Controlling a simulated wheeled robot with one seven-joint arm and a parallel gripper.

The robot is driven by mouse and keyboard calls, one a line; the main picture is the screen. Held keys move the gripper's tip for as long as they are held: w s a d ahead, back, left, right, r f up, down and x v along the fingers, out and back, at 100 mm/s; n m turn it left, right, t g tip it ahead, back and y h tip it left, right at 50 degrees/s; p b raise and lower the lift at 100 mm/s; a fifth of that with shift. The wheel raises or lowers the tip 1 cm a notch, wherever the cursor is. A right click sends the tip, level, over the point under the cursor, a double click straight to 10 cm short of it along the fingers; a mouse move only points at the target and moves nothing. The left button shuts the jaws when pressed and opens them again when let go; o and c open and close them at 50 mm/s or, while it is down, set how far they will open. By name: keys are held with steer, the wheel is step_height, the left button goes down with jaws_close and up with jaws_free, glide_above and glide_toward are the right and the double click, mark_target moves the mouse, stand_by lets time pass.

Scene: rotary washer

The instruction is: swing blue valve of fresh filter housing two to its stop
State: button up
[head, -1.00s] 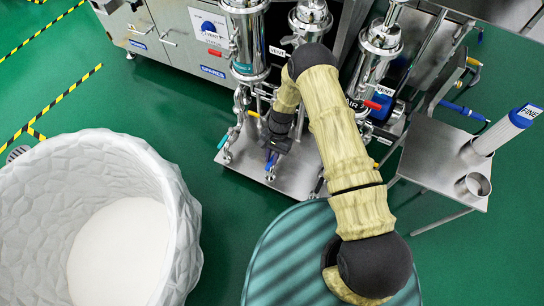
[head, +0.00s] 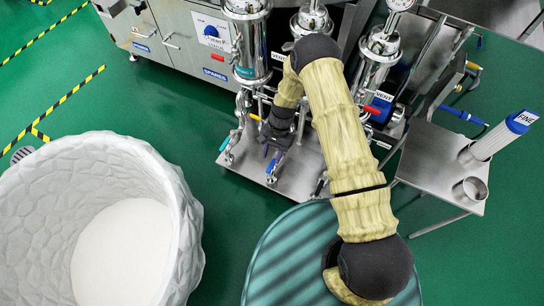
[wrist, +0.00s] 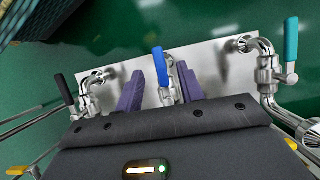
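In the wrist view a blue valve handle (wrist: 160,66) points up the picture from a steel valve on a metal plate. My gripper (wrist: 160,78) has its two purple fingers apart, one on each side of the handle, with a gap on both sides. A left housing (head: 247,45), a middle housing (head: 312,20) and a right housing (head: 378,48) stand in a row; I cannot read which is two.
A teal handle (wrist: 291,40) is to the right and a black handle (wrist: 64,90) to the left of the fingers, with steel pipes around. A side table (head: 440,165) carries a FINE cartridge (head: 505,134). A large white tub (head: 182,200) stands at left.

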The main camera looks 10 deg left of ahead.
mark_target(272, 162)
step_height(272, 162, up, 5)
steer(key=shift+p, duration=0.6)
steer(key=shift+a, duration=0.1)
